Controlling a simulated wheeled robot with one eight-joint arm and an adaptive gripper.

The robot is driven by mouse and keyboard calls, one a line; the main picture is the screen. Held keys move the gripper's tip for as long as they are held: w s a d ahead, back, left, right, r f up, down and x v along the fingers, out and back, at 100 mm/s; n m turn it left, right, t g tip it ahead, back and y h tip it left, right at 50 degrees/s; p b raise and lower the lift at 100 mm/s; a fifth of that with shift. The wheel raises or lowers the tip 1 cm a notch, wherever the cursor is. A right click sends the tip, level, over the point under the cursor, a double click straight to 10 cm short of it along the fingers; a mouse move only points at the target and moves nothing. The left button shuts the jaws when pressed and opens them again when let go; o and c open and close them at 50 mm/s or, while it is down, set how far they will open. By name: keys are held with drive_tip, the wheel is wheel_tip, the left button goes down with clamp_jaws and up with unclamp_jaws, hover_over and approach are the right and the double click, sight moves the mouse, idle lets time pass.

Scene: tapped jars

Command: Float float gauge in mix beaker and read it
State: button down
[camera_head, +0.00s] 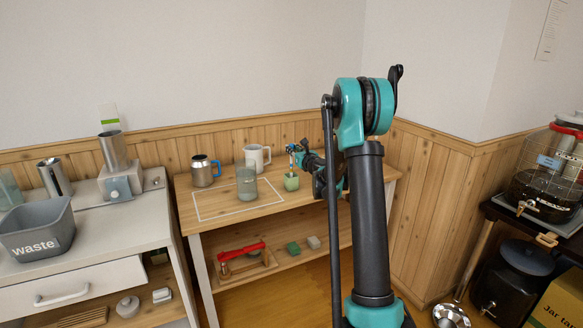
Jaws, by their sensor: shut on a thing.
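The mix beaker (246,184), a clear glass with greyish-green contents, stands on the wooden table (215,208) inside a white outlined rectangle. My gripper (294,150) is to the right of the beaker, above a small green cup (291,182). It is shut on the thin upright float gauge (292,163), which shows an orange part. The gauge's lower end is at the cup's mouth; I cannot tell whether it is still inside the cup. The gauge's marks are too small to read.
A steel-and-blue mug (205,170) and a white mug (257,157) stand behind the beaker. A grey waste bin (38,230) and a device with a steel cup (118,165) are on the left counter. The table's front left is clear.

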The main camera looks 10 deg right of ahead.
wheel_tip(320, 180, up, 9)
idle(0.7)
